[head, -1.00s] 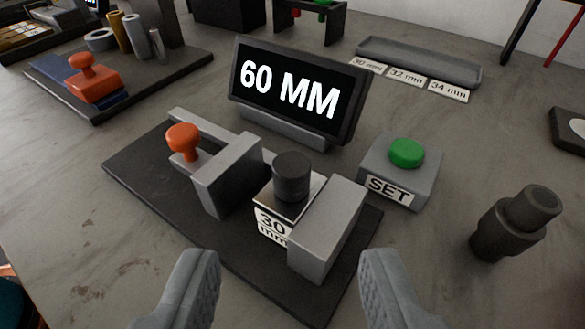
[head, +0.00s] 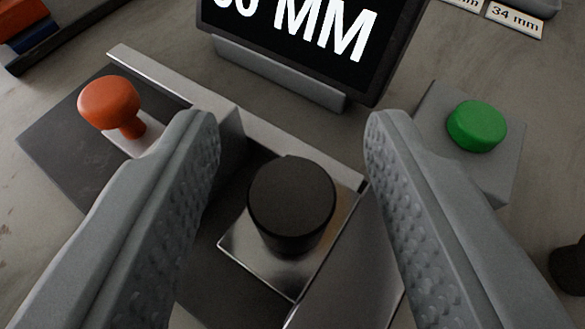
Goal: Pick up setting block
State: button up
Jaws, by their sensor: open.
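The setting block (head: 308,268) is a shiny metal block with a black cylindrical knob (head: 291,205) on top. It sits on a dark fixture between two grey metal jaws, and its 30 mm label is out of sight now. My gripper (head: 292,125) is open, with one grey finger on each side of the black knob. The fingers are apart from the knob and reach past it in the picture. The knob stands upright between them. The left finger hides much of the fixture's left jaw.
An orange knob (head: 110,103) on the fixture is left of my left finger. A display (head: 300,35) reading MM stands behind, partly cut off. A grey box with a green button (head: 477,125) is at the right. A dark cylindrical part (head: 570,266) shows at the right edge.

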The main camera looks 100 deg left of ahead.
aim_at(297, 191)
grip_shut()
notch_tip(297, 191, up, 18)
dwell(0.7)
